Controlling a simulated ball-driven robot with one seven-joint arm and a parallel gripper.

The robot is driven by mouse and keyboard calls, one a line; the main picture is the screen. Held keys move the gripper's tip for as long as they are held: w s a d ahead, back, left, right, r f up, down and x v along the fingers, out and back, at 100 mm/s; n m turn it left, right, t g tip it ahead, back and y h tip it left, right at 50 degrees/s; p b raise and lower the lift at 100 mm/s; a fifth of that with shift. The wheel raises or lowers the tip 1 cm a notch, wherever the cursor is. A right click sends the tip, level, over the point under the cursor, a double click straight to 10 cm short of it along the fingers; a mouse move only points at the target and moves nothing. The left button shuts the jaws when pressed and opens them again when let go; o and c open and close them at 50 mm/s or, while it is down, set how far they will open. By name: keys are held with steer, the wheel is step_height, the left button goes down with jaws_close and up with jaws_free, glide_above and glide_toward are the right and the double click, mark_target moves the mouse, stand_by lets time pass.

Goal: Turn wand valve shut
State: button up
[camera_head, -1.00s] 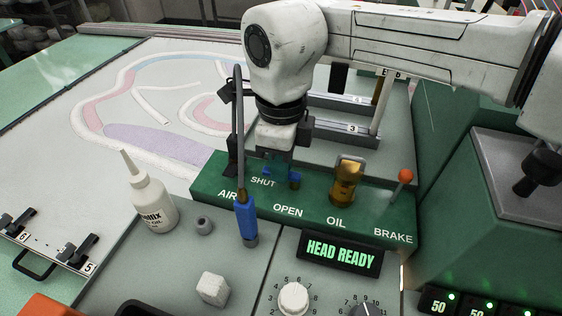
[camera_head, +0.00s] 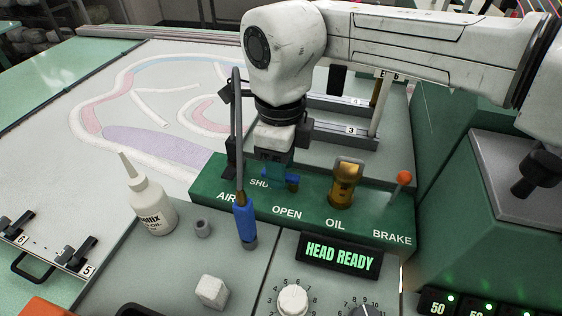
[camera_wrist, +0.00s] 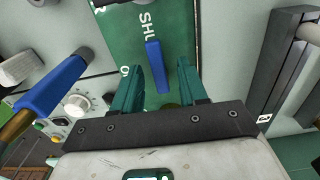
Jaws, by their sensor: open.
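The wand valve's blue lever (camera_head: 293,181) sits on the green panel (camera_head: 318,221) between the SHUT and OPEN labels, partly hidden by my gripper in the head view. My gripper (camera_head: 276,179) is open and points down over it. In the wrist view, the blue lever (camera_wrist: 157,68) lies between the two teal fingers of my gripper (camera_wrist: 157,72), with a gap seen on each side. I cannot tell how deep the fingertips reach around it.
The blue-handled wand (camera_head: 244,221) with its grey hose stands upright just left of my gripper. A brass oil cup (camera_head: 345,184) and an orange-knobbed brake lever (camera_head: 403,178) rise to the right. A white bottle (camera_head: 152,205) stands left. The display (camera_head: 340,253) reads HEAD READY.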

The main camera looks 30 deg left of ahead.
steer(key=shift+r, duration=0.1)
step_height(320, 180, up, 11)
steer(key=b, duration=0.1)
steer(key=shift+f, duration=0.2)
stand_by(0.6)
